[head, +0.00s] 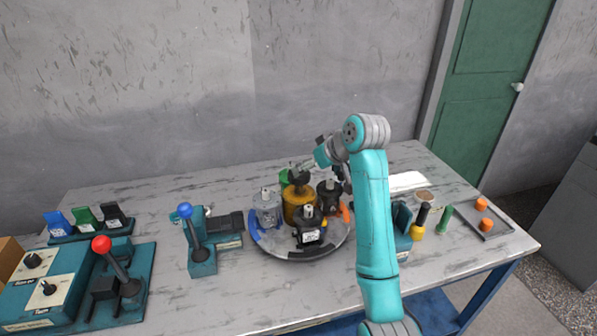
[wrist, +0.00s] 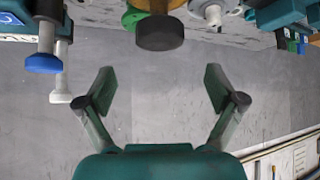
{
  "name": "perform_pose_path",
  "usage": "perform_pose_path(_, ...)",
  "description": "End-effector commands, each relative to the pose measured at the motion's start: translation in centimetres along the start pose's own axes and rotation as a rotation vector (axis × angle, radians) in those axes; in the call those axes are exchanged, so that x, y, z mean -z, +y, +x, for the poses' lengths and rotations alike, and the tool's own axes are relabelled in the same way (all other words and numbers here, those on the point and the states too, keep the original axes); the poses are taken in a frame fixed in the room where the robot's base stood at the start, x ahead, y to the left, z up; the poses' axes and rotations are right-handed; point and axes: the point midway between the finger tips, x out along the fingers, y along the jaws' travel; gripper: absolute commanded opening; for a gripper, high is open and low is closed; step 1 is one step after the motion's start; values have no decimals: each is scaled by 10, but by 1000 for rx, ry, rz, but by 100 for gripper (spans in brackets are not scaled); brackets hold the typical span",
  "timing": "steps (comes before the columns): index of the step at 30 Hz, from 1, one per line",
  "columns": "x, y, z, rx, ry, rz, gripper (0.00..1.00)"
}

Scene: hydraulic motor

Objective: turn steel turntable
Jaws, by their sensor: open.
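The round steel turntable (head: 283,248) lies on the table, with several motor-like parts on it. A brass cylinder (head: 299,208) stands near its middle, topped by a dark round knob (head: 299,179). My gripper (head: 304,167) is above the turntable's back part, near the dark knob. In the wrist view my gripper (wrist: 160,88) has its fingers spread with nothing between them; a dark round knob (wrist: 160,33) shows beyond them.
A blue-knobbed lever (head: 197,240) stands left of the turntable; a red-knobbed lever (head: 118,270) and a control box (head: 45,285) are farther left. Right of my arm are a yellow-and-black handle tool (head: 420,220), a green cylinder (head: 445,217) and a tray (head: 495,224) with orange pieces.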

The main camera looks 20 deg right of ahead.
Motion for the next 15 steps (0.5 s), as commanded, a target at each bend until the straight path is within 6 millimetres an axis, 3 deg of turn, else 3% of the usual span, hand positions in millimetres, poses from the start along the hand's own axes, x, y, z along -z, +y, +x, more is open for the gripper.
perform_pose_path(9,-1,-1,56,1,-2,0,93)
perform_pose_path(15,0,0,75,0,0,1,93)
